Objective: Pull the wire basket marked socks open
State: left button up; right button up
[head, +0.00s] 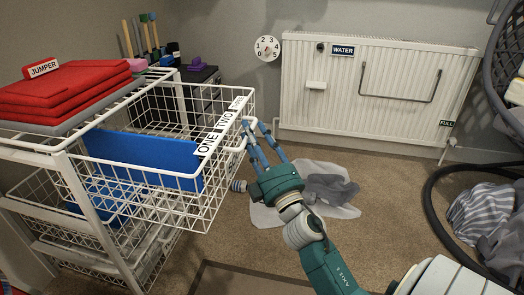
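A white wire basket unit (105,240) stands at the left with baskets stacked in a frame. Its top basket (190,225) juts out to the right and holds a blue panel (140,160). A label strip (216,134) on its front rim shows "ONE" and "TWO"; its far end is too small to read. I cannot make out a socks label on any basket. My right gripper (256,132) is at the front rim of the top basket, its blue fingers at a small white handle. Whether they are closed on it is unclear. My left gripper is out of view.
Folded red cloths (65,95) with a "JUMPER" card lie on top of the unit. Grey and white cloth (310,190) lies on the carpet behind my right gripper. A white radiator (400,115) is on the wall. A black hose (430,205) curves at the right.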

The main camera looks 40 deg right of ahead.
jog(key=v, duration=1)
jog(key=shift+s, duration=0.3)
jog(key=shift+f, duration=0.1)
